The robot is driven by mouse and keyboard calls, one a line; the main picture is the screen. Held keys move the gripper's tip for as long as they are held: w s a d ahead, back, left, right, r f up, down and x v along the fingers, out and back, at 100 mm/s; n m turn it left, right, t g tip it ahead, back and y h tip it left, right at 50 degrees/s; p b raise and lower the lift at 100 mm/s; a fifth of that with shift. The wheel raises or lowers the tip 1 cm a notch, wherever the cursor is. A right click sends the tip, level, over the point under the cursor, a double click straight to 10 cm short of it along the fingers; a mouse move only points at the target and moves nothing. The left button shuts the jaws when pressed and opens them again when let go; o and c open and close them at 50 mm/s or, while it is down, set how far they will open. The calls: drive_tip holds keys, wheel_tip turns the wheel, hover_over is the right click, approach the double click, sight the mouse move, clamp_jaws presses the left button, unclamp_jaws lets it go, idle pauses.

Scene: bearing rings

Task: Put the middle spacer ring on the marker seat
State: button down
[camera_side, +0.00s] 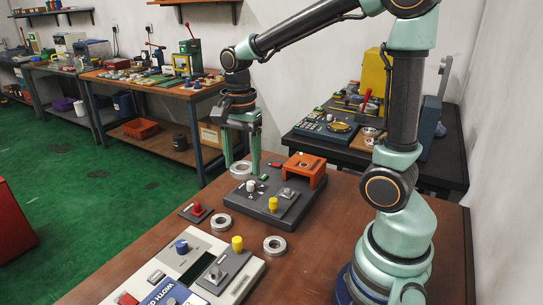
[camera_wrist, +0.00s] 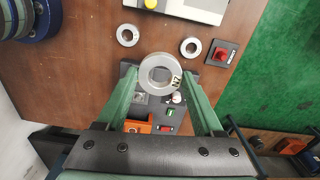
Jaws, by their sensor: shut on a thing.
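My gripper (camera_side: 241,163) is shut on a silver spacer ring (camera_side: 240,170), held between its fingertips near the back left of a dark grey panel (camera_side: 262,208). In the wrist view the held ring (camera_wrist: 147,82) faces the camera, with dark characters on its face. It overlaps the panel there. Two other silver rings lie flat on the brown table, one at left (camera_side: 221,221) and one nearer the base (camera_side: 275,245). They also show in the wrist view (camera_wrist: 191,47) (camera_wrist: 127,35). I cannot tell which fitting is the marker seat.
A red button block (camera_side: 196,212) and a pale console (camera_side: 190,262) stand in front. Bare table lies at right.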

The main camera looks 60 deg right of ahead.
drive_tip(key=d+f+m, duration=0.3)
drive_tip(key=d+f, duration=0.1)
drive_tip(key=d, duration=0.5)
drive_tip(key=m, duration=0.3)
approach(287, 190)
drive_tip(key=shift+a+f, duration=0.1)
drive_tip(key=shift+a, duration=0.1)
drive_tip(key=shift+d+f, duration=0.25)
drive_tip(key=shift+f, duration=1.85)
drive_tip(key=shift+f, duration=1.7)
unclamp_jaws()
drive_tip(key=shift+r, duration=3.75)
